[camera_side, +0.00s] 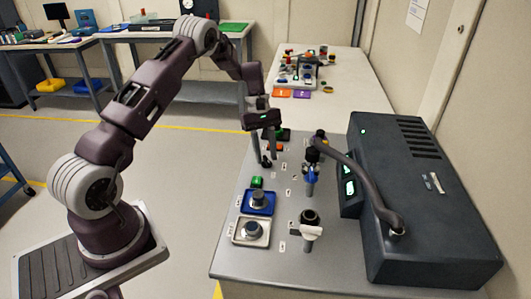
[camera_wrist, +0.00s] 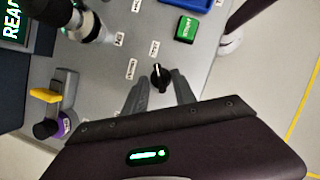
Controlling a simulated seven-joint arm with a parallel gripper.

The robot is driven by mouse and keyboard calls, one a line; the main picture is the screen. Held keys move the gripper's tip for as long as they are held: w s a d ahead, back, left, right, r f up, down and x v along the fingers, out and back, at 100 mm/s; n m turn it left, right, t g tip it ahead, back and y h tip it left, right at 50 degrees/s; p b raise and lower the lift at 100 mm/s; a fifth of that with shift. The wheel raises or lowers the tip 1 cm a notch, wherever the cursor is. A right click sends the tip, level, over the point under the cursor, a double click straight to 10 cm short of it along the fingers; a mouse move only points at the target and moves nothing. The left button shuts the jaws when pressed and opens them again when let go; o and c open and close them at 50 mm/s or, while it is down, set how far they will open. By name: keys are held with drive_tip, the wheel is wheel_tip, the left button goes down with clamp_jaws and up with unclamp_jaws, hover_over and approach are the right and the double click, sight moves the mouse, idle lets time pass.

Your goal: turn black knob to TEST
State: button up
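The black knob (camera_wrist: 160,76) sits on the grey panel in the wrist view, with a light pointer mark on it. In the side view the black knob (camera_side: 265,161) is at the lower ends of my fingers. My gripper (camera_wrist: 161,84) is open, its two fingers apart on either side of the knob, with gaps visible in the wrist view. In the side view my gripper (camera_side: 263,148) points down at the panel. Small white labels (camera_wrist: 155,46) and (camera_wrist: 132,69) lie beside the knob; I cannot read which one says TEST.
A green button (camera_wrist: 186,29) and a blue-based knob (camera_side: 258,202) are near the black knob. A white-based knob (camera_side: 251,231), blue valve (camera_side: 311,170) and yellow-handled valve (camera_wrist: 46,95) also stand on the panel. A dark machine (camera_side: 425,200) borders it on the right.

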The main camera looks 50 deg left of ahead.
drive_tip(key=v, duration=0.6)
wheel_tip(320, 180, up, 10)
drive_tip(key=m+y, duration=0.1)
drive_tip(key=m, duration=0.1)
hover_over(267, 160)
drive_tip(key=s+d+r+m+t+y, duration=0.15)
drive_tip(key=s+d+r+m, duration=0.25)
drive_tip(key=s+d+r, duration=0.4)
drive_tip(key=s+d+r+m+t+y, duration=0.1)
drive_tip(key=s+d+m+t, duration=0.1)
drive_tip(key=s, duration=0.8)
drive_tip(key=s+d+r+m+t+y, duration=0.1)
drive_tip(key=s+d+m+t, duration=0.2)
drive_tip(key=s, duration=0.7)
drive_tip(key=d+m, duration=0.2)
drive_tip(key=m, duration=0.1)
drive_tip(key=shift+s+d+m, duration=0.3)
drive_tip(key=shift+s+m, duration=0.05)
drive_tip(key=shift+m, duration=0.05)
